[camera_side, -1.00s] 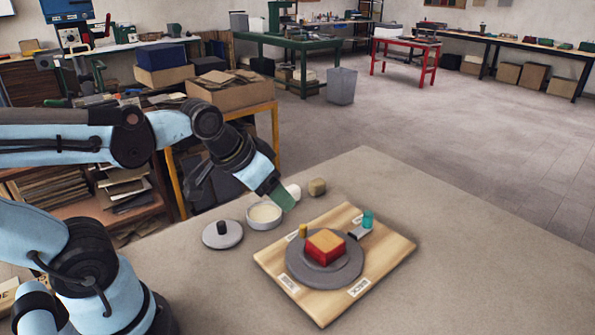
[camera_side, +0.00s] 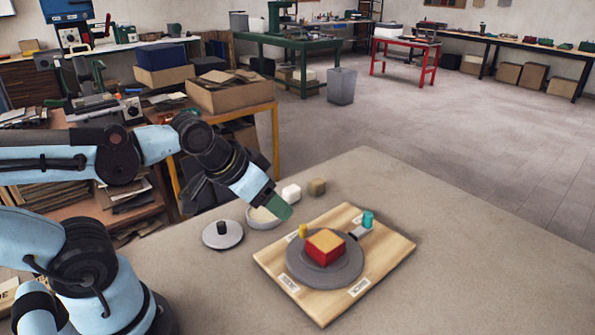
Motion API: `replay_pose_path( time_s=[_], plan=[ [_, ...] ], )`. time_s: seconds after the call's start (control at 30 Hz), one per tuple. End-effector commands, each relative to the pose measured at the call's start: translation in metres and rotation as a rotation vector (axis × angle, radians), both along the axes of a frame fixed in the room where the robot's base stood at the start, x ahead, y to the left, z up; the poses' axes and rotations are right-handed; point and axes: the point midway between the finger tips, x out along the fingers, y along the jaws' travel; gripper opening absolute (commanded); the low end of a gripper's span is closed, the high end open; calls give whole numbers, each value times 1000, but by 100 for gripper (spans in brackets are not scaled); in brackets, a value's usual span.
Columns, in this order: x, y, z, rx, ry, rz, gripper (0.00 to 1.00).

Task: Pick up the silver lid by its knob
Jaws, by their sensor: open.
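The silver lid (camera_side: 222,240) lies flat on the tabletop, left of the wooden board, with its black knob (camera_side: 221,227) pointing up. My gripper (camera_side: 281,211), with green fingertips, is open and empty. It is in the air to the right of the lid and a little higher in the picture, apart from the knob. It overlaps the right part of a round white-filled dish (camera_side: 258,221) in this view. The gap between the fingers is hard to make out from this side.
A white piece (camera_side: 291,192) and a brown cube (camera_side: 316,187) stand behind. The table's right side is clear.

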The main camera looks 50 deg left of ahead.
Motion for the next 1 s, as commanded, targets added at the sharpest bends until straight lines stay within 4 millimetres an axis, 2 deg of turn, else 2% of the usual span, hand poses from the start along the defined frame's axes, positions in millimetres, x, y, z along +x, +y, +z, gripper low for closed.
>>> replay_pose_path(
  time_s=[0.07, 0.13, 0.17, 0.47, 0.57, 0.67, 0.8, 1.0],
  plan=[
    [0, 0, 0, 0, 0, 0, 63],
    [0, 0, 0, 0, 0, 0, 54],
    [0, 0, 0, 0, 0, 0, 53],
    [0, 4, 0, 7, 10, 2, 53],
    [-1, 20, 0, 36, 56, 3, 53],
    [-5, 48, -1, 78, 149, -7, 53],
    [-20, 92, -3, 105, 304, -52, 53],
    [-43, 136, -3, 73, 453, -140, 53]
  ],
)
